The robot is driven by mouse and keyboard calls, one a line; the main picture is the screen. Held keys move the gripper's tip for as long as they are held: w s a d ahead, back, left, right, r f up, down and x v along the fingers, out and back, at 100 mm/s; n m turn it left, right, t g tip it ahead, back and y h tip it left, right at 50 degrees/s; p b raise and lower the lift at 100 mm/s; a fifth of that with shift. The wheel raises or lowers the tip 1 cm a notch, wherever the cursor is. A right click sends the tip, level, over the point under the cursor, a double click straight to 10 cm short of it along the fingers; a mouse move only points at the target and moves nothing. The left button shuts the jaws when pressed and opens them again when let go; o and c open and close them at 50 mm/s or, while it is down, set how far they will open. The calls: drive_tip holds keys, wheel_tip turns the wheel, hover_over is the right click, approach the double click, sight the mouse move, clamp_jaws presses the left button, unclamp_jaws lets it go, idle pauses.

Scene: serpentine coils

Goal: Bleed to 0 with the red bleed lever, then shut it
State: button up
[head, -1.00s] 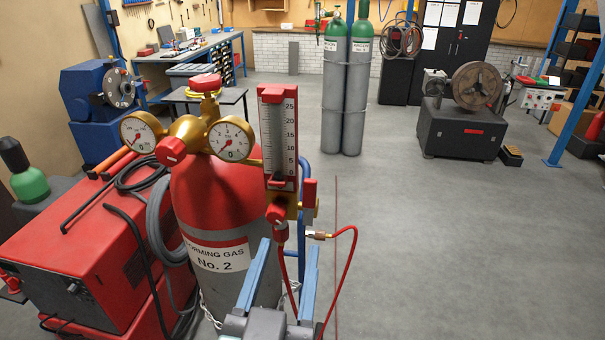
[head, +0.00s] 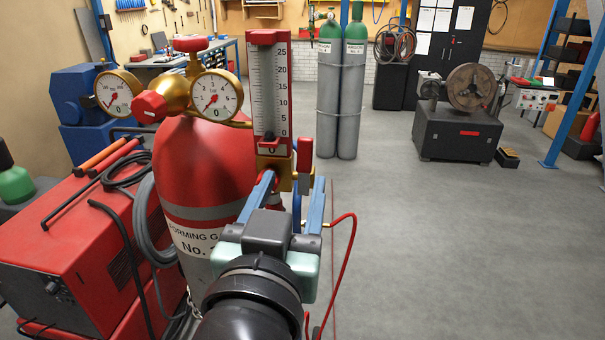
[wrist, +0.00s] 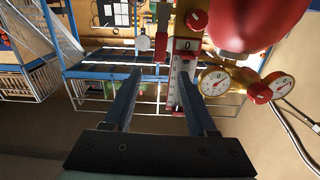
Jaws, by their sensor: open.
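The red bleed lever (head: 305,157) stands upright at the right side of the flowmeter (head: 268,95), near its foot. My gripper (head: 291,184) is open and empty. Its two blue fingers point at the flowmeter's base, with the lever just beyond and between the tips or close to the right one; contact cannot be told. The right gauge (head: 216,96) and left gauge (head: 112,95) have needles too small to read surely. The upside-down wrist view shows both fingers (wrist: 158,85) apart, with the flowmeter (wrist: 178,90) close by the right one.
The red forming gas cylinder (head: 190,170) stands left of my gripper, beside a red welding machine (head: 60,245) with cables. A red hose (head: 345,260) loops on the right. Green-topped cylinders (head: 340,90) stand farther back.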

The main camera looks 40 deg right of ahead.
sight(304, 150)
drive_tip(key=x, duration=0.8)
drive_tip(key=shift+w+d, duration=0.2)
drive_tip(key=shift+c, duration=0.3)
clamp_jaws()
idle(0.8)
